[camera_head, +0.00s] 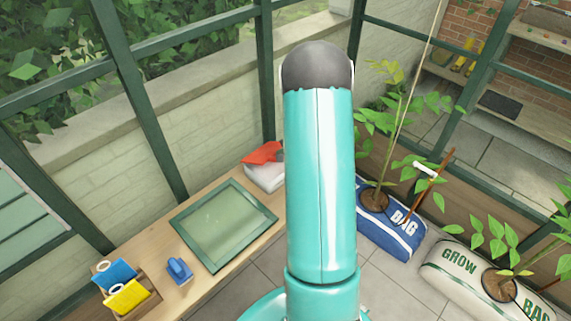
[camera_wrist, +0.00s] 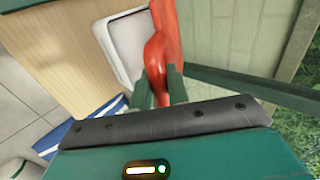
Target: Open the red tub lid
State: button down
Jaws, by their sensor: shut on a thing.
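The red tub lid (camera_wrist: 166,28) runs down between the fingers of my gripper (camera_wrist: 159,78) in the wrist view. My gripper is shut on its edge part. The white tub (camera_wrist: 104,32) lies just left of the lid there, with a pale rim around a greyish area. In the head view the red lid (camera_head: 261,153) sits tilted over the white tub (camera_head: 264,178), at the far end of the wooden bench. My arm hides the right side of both, and most of my gripper, in that view. How far the lid is raised is hard to tell.
On the bench (camera_head: 232,271) lie a green-framed pane (camera_head: 222,222), a blue object (camera_head: 179,270) and a wooden box (camera_head: 141,303) with blue and yellow items. Planted grow bags (camera_head: 385,233) stand on the floor at right. The greenhouse wall is close behind the tub.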

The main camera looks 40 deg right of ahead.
jog(key=w+r+g, duration=0.1)
jog(key=w+r, duration=0.2)
jog(key=w+r+g, duration=0.2)
jog(key=w+r, duration=0.1)
jog(key=shift+w+a, duration=0.1)
jog(key=shift+w, duration=0.1)
jog(key=w+r, duration=0.2)
jog(key=w, duration=0.5)
jog(key=shift+w+a+r, duration=0.15)
jog(key=shift+r, duration=0.25)
jog(key=c, duration=1.4)
grip_release()
notch_tip(320, 180, up, 12)
send_over(271, 153)
jog(key=shift+w, duration=0.2)
